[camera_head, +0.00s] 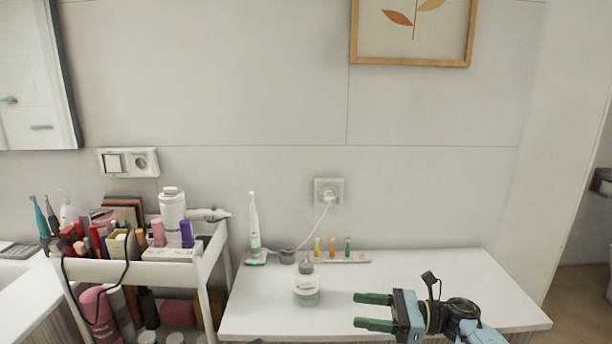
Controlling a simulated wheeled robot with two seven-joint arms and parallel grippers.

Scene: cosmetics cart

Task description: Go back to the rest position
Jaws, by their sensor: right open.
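My right gripper (374,312) comes in from the lower right, over the front right part of the white table (490,295). Its two green fingers point left and are apart, with nothing between them. My left gripper does not show in the head view.
A white cart (180,272) full of cosmetics stands at the left. An electric toothbrush (254,230) stands upright at the table's back left, beside a tray (352,257) with several small coloured items. The table's right side is clear.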

